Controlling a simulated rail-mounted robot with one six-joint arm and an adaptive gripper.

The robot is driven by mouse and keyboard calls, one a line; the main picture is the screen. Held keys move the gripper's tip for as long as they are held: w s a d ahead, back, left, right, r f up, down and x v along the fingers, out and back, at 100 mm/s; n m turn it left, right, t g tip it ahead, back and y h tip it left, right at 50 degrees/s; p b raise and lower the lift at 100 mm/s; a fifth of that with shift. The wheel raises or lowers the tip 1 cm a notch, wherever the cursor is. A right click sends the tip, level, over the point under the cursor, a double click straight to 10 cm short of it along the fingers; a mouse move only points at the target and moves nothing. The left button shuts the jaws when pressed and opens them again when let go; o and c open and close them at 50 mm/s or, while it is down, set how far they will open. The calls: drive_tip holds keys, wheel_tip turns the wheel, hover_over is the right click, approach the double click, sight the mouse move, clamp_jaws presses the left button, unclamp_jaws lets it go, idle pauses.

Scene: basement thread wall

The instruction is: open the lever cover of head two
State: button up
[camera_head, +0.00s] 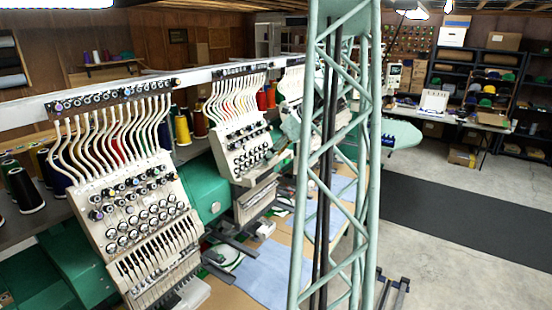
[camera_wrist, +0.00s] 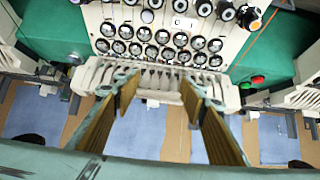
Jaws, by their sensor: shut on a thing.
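In the wrist view, a cream embroidery head (camera_wrist: 160,25) with rows of round dials fills the upper middle. Its lever cover (camera_wrist: 160,95) is the pale slotted band under the dials, with pale levers above its lip. My gripper (camera_wrist: 158,92) reaches up to this band, one brown-faced finger on each side, and is shut on the cover. The exact contact at the fingertips is too small to see. The cover looks down against the head.
A nearer head (camera_head: 140,215) stands at the left and a third head (camera_head: 291,85) is partly behind my lattice column. Teal machine bodies (camera_wrist: 52,35) flank the head. Below lie a wooden table and blue cloth (camera_wrist: 140,132). Grey floor (camera_head: 480,270) is clear at the right.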

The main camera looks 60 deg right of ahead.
drive_tip(key=shift+w, duration=0.2)
idle(0.5)
drive_tip(key=o, duration=1.2)
drive_tip(key=shift+w, duration=0.1)
drive_tip(key=shift+c, duration=0.2)
drive_tip(key=shift+s, duration=0.2)
